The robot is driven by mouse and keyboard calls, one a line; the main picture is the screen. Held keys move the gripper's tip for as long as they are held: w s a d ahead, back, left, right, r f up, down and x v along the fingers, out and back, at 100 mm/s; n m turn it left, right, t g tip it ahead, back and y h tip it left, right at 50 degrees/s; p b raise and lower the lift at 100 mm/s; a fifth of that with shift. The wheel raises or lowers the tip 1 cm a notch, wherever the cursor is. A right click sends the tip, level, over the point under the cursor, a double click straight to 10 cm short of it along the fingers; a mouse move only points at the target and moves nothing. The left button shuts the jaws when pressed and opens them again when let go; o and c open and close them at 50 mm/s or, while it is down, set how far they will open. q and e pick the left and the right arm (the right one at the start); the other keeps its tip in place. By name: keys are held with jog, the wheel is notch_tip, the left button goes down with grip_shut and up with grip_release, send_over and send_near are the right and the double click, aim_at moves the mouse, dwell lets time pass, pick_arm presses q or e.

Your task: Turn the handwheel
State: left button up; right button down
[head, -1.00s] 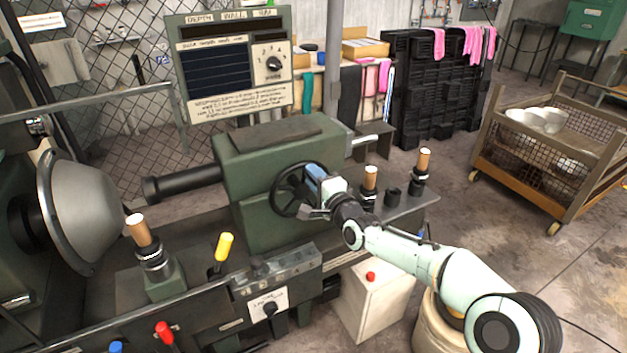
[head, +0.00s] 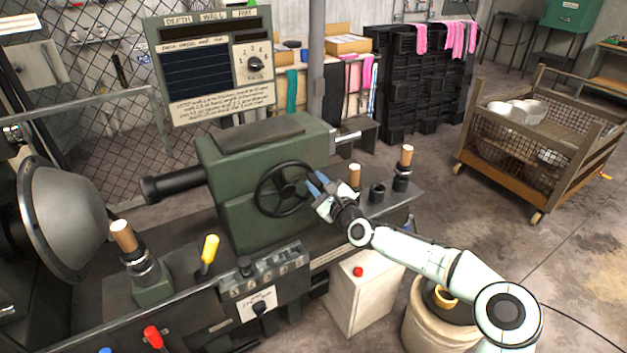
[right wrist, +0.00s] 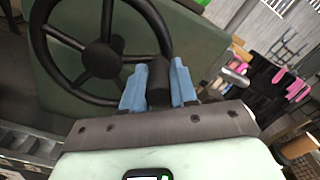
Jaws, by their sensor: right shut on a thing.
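The black handwheel (head: 284,188) with spokes and a round hub is on the front of the green machine housing (head: 228,168). It also shows in the right wrist view, with its hub (right wrist: 101,59) at upper left. My right gripper (head: 318,183) is at the wheel's right side. In the right wrist view its two blue fingers (right wrist: 159,85) are shut on a short black handle (right wrist: 159,84) at the rim's lower right. The far end of the handle is hard to make out against the rim. My left gripper is not in view.
A yellow-topped lever (head: 209,250) and wooden-topped posts (head: 124,236) stand on the machine. A white box with a red button (head: 358,271) is below my right arm.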

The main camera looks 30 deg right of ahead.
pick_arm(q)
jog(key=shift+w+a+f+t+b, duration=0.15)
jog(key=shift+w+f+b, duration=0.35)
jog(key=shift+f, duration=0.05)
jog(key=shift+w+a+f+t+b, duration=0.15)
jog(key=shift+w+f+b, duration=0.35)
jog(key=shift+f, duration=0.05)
pick_arm(e)
jog(key=shift+d+f+m, duration=0.25)
jog(key=shift+f+m, duration=0.95)
jog(key=shift+m, duration=0.55)
jog(key=shift+d+f+m, duration=0.2)
jog(key=shift+f+m, duration=1)
jog(key=shift+m, duration=0.55)
jog(key=c, duration=0.9)
grip_release()
jog(key=shift+f, duration=0.1)
jog(key=shift+c, duration=0.2)
jog(key=shift+o, duration=0.3)
jog(key=shift+a, duration=0.1)
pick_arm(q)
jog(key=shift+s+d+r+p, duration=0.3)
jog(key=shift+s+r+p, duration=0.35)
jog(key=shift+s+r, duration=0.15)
pick_arm(e)
jog(key=s+d, duration=0.1)
jog(key=s, duration=1.2)
jog(key=shift+s, duration=0.2)
